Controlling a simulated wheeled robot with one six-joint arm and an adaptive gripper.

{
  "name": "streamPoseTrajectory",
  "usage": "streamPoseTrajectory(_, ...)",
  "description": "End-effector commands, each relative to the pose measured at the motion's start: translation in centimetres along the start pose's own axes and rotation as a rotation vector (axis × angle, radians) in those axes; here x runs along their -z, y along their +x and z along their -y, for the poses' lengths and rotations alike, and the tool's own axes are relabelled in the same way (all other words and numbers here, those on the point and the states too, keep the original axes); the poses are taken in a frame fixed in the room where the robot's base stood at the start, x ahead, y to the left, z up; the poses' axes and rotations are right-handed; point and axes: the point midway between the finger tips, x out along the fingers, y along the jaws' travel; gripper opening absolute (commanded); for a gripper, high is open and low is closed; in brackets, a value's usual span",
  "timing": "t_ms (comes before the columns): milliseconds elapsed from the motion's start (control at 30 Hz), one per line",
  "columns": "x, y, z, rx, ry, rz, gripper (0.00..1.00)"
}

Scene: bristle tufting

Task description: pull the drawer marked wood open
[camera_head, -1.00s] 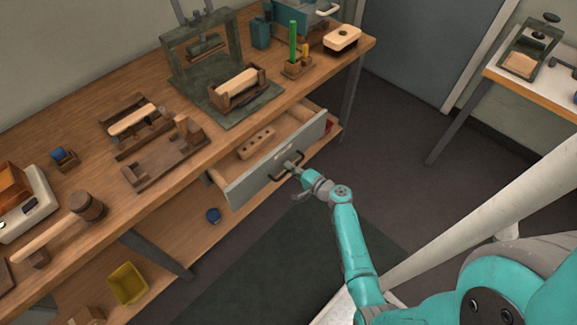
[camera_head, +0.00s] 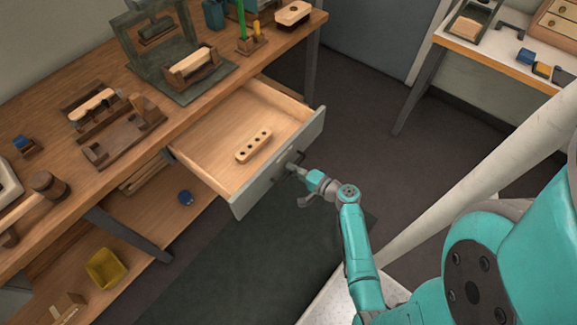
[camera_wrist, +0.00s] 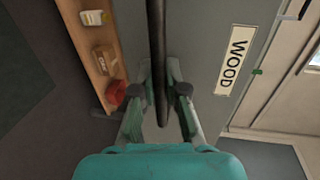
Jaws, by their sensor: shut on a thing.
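The drawer (camera_head: 215,142) hangs under the long wooden bench and stands well out, its inside showing. A light wooden block with several dark holes (camera_head: 254,146) lies in it. The grey drawer front (camera_wrist: 213,75) carries a label reading WOOD (camera_wrist: 235,60) in the wrist view. The dark bar handle (camera_wrist: 157,55) runs between the fingers of my gripper (camera_wrist: 163,95). My gripper also shows at the drawer front in the head view (camera_head: 297,166), shut on the handle.
The bench top (camera_head: 195,105) bears several wooden fixtures and a mallet (camera_head: 47,186). A yellow bin (camera_head: 104,268) and a blue round thing (camera_head: 185,198) are on the shelf below. A second table (camera_head: 500,62) stands at the right. The floor before the drawer is clear.

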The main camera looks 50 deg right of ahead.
Motion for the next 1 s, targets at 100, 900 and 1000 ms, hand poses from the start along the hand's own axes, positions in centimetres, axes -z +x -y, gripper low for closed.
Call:
streamPoseTrajectory(100, -0.02, -0.34, -0.17, -0.002, 0.000, -0.001, 0.00)
streamPoseTrajectory(900, 0.01, -0.47, -0.11, -0.001, 0.000, 0.000, 0.38)
streamPoseTrajectory(1000, 0.09, -1.05, -0.12, -0.001, 0.000, -0.003, 0.38)
